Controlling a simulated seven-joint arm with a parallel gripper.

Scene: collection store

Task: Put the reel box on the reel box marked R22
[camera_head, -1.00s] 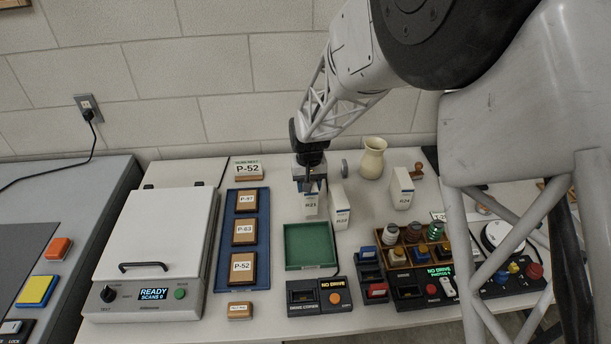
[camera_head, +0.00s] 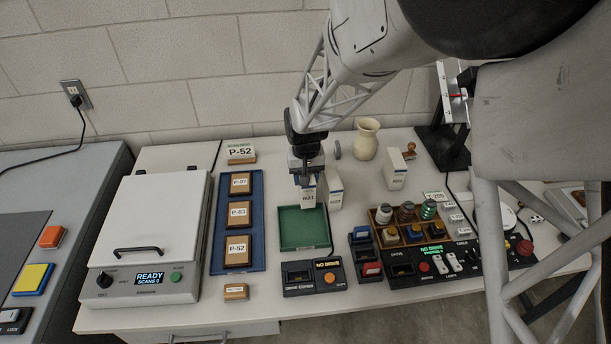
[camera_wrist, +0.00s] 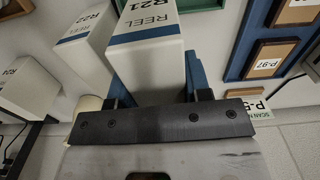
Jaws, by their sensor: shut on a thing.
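My gripper (camera_head: 307,181) points down and is shut on a white reel box (camera_head: 308,196) marked R21, with a blue band. In the wrist view the box (camera_wrist: 147,62) sits between the blue fingers, its marked face showing. The reel box marked R22 (camera_head: 334,190) stands upright close to its right. In the wrist view it appears just left of the held box, marked R22 (camera_wrist: 87,45). I cannot tell whether the held box touches the table or the R22 box.
A green tray (camera_head: 303,246) lies just in front. A blue tray (camera_head: 258,190) with framed labels is at left. Another reel box (camera_head: 396,170) and a cream vase (camera_head: 367,139) stand right and behind. A bottle rack (camera_head: 408,240) and control panels fill the front right.

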